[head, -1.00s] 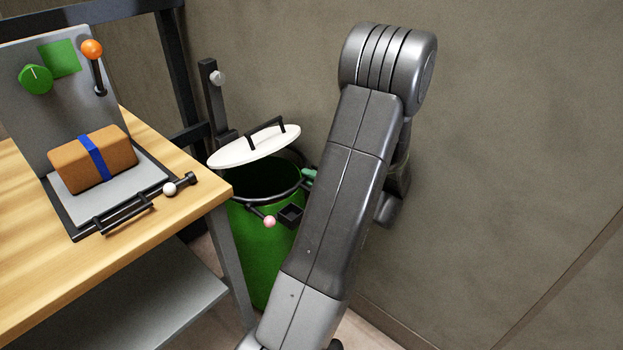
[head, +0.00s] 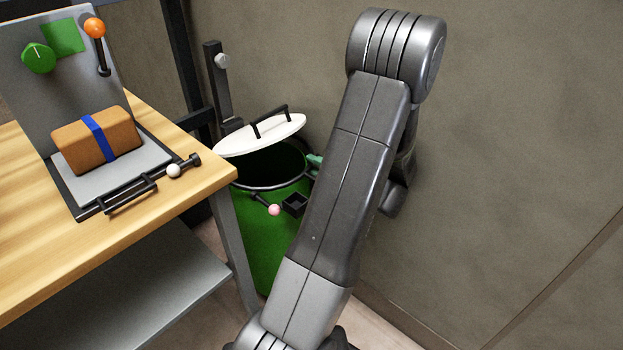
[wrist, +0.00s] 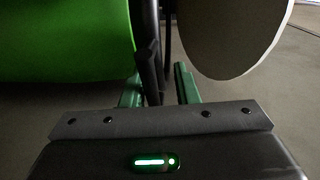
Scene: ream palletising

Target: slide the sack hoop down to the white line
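The sack hoop is a dark ring (head: 262,187) around the mouth of a green sack (head: 265,240), below a tilted white lid (head: 262,136). In the wrist view the green sack (wrist: 65,40) fills the upper left, and a dark bar (wrist: 150,72) stands upright in the middle. My gripper (wrist: 158,85) has its green fingers apart, with the bar between them and a gap towards the right finger. I cannot tell whether the left finger touches it. In the head view only a green fingertip shows beside the hoop; my arm hides the rest. I see no white line.
A wooden bench (head: 190,182) with a brown, blue-banded pack (head: 97,142) stands at left. A dark post (head: 219,85) rises behind the lid. A pink-knobbed lever (head: 274,210) and a small black box (head: 294,204) sit at the sack's front. The wall (head: 520,120) is close at right.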

